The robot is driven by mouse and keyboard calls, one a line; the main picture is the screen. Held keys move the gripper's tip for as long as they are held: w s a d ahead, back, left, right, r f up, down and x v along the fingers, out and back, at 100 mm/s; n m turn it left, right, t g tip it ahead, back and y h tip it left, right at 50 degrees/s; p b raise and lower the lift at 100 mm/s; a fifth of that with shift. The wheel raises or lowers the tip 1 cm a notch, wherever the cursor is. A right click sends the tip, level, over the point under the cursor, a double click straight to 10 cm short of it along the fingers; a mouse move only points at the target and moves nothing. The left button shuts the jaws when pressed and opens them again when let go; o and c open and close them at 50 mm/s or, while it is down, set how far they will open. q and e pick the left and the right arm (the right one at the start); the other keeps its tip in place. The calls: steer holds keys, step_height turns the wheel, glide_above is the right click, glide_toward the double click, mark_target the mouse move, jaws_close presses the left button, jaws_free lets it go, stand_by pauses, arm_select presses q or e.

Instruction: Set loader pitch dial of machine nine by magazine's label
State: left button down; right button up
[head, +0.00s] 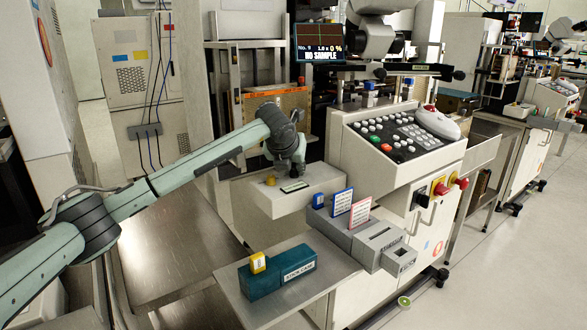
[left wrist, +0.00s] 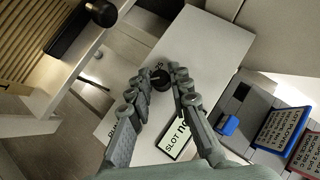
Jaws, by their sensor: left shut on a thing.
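Machine nine's screen (head: 320,45) reads "No. 9" and "NO SAMPLE". My left gripper (head: 287,165) reaches down over this box. In the left wrist view, its fingertips (left wrist: 161,80) are shut on a small dark dial (left wrist: 160,75) on the box's pale top. The fingers hide part of the dial, and its setting is not readable. A plate reading "SLOT no" (left wrist: 174,142) lies beside it. My right gripper is not in view.
A grey holder (head: 352,230) carries blue- and red-framed cards (head: 351,206) right of the box. A teal block (head: 278,279) with a yellow tag stands on a lower shelf. A keypad console (head: 405,135) is further right.

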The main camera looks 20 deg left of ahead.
arm_select(q)
steer(key=shift+a+f+m+h+b, duration=0.1)
steer(key=shift+a+m+h+b, duration=0.05)
steer(key=shift+m+h+b, duration=0.5)
steer(key=shift+a+m+h, duration=0.1)
steer(key=shift+m+h, duration=0.45)
steer(key=shift+m, duration=0.3)
steer(key=shift+m+h, duration=0.4)
steer(key=shift+r+m+h, duration=0.2)
steer(key=shift+m+h, duration=0.1)
steer(key=shift+m, duration=0.1)
steer(key=shift+w+a+m+g+h, duration=0.1)
steer(key=shift+m+g+h, duration=0.35)
steer(key=shift+m, duration=0.35)
steer(key=shift+m+g+h+p, duration=0.45)
steer(key=shift+m+h, duration=0.3)
steer(key=shift+m, duration=0.35)
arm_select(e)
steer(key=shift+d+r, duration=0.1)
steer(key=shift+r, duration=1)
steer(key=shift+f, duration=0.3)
arm_select(q)
steer(key=c, duration=1.4)
jaws_free()
